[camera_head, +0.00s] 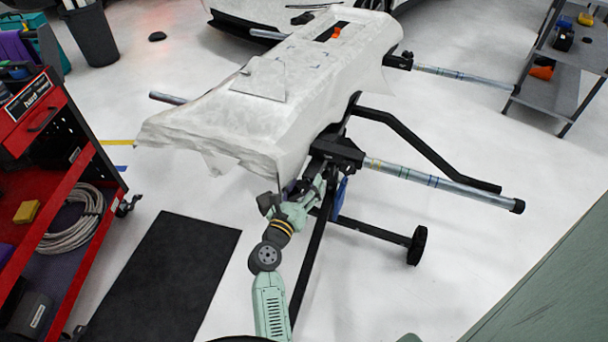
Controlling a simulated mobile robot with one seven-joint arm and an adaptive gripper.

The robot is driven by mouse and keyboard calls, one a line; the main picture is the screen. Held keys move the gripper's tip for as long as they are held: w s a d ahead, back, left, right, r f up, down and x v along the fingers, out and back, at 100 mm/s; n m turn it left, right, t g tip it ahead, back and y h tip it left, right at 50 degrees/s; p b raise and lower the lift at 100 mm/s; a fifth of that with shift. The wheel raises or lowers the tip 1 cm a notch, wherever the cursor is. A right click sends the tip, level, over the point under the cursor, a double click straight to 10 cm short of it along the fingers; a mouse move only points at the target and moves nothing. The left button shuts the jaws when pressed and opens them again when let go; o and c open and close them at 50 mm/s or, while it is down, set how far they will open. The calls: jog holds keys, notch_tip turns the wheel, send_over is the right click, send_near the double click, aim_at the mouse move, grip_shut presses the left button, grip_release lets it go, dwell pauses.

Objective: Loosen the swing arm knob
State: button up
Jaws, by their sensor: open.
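A black and metal stand carries a large white-covered panel (300,85). Its black clamp block (337,152) sits under the panel's right end, with a silver tube (440,183) running out to the right. A black bent arm (430,150) reaches out above that tube. I cannot make out the swing arm knob clearly; it is small or hidden around the clamp. My green arm rises from the bottom, and my gripper (321,172) is just below the clamp block, close to it. The gripper is open; its fingers are partly hidden, and I cannot tell whether they touch anything.
A blue piece (340,197) hangs beside my gripper. The stand's black leg (372,229) ends in a wheel (417,245). A red cart (60,170) stands left, a black mat (165,275) lies on the floor, and a grey shelf (565,60) stands at right.

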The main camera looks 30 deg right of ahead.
aim_at(304, 182)
notch_tip(304, 182, up, 9)
jog(key=shift+f, duration=0.2)
dwell(0.5)
